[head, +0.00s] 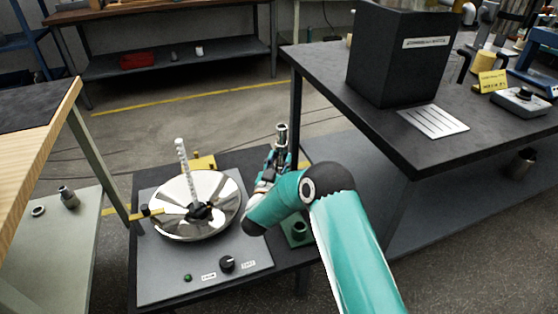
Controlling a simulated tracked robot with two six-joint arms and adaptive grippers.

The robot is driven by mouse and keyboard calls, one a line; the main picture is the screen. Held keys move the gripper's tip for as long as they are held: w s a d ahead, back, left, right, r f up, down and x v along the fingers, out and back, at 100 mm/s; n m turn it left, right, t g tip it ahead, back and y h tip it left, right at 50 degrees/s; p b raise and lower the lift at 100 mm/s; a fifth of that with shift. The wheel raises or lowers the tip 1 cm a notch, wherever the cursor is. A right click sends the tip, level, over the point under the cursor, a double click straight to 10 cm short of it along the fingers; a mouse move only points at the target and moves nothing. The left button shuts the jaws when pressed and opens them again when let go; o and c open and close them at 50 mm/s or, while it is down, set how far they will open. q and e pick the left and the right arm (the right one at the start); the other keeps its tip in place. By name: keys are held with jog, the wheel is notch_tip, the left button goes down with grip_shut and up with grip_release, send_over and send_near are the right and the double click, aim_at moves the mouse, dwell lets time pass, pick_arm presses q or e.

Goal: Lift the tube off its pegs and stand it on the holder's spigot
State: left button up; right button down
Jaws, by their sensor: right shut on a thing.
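My right gripper (277,158) is shut on an upright steel tube (282,133), whose top end shows above the fingers. Its lower part is hidden by my gripper and teal arm. The tube is to the right of a shiny steel basin (183,223), apart from it. A white spiral screw (182,163) stands bare in the basin, rising from a dark hub (199,212). The pegs are too small to make out. A green holder (299,229) with a round upright part is right of the basin, partly hidden by my arm. My left gripper is not in view.
The fountain's grey base (207,279) has a black knob (227,263) and green button (187,278). A yellow block (203,162) is behind the basin. A black-topped table (440,130) with a black box (395,58) stands right; a wooden-edged table (45,130) stands left.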

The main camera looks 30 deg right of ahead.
jog(key=shift+f+b, duration=0.3)
jog(key=c, duration=0.6)
grip_release()
jog(key=shift+r, duration=0.1)
jog(key=shift+o, duration=0.2)
jog(key=v, duration=1.2)
jog(key=shift+f, duration=0.2)
